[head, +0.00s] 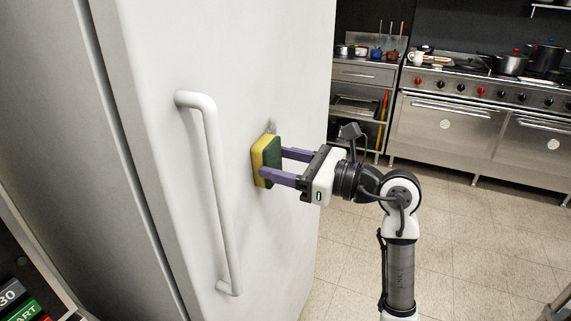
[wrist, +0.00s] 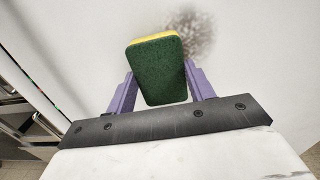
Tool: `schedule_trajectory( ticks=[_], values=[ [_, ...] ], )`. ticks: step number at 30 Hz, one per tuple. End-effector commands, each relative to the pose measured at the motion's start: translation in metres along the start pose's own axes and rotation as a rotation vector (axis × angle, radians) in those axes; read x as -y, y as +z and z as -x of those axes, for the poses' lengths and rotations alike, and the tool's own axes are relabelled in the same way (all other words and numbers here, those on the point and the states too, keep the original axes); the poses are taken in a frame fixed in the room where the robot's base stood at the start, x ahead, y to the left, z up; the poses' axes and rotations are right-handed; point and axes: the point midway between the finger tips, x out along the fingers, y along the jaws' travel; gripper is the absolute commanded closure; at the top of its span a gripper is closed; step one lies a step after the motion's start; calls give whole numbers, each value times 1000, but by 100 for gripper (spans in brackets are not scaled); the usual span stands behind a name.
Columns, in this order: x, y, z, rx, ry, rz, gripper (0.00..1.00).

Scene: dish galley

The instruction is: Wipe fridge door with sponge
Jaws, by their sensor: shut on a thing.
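The white fridge door (head: 170,50) fills the left of the head view, with a long white handle (head: 217,190). My gripper (head: 278,166) is shut on a yellow and green sponge (head: 259,160), its purple fingers on either side. The yellow side faces the door and the green side faces my gripper. The sponge is at or very near the door, right of the handle; I cannot tell whether it touches. The sponge also shows in the wrist view (wrist: 162,75). A grey smudge (wrist: 190,30) shows on the door just beyond it, partly hidden by the sponge.
A steel stove (head: 450,125) with pots stands at the back right, beside a steel shelf unit (head: 360,75). The tiled floor (head: 470,240) is clear on the right. A panel with buttons (head: 22,300) is at the lower left.

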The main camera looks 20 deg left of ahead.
Motion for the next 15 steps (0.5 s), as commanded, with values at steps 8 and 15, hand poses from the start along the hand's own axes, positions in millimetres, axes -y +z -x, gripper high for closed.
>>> schedule_trajectory(
  ticks=[8, 15],
  values=[
    [16, -3, 0, -1, 0, -2, 65],
    [35, -4, 1, -1, 1, -1, 65]
  ],
)
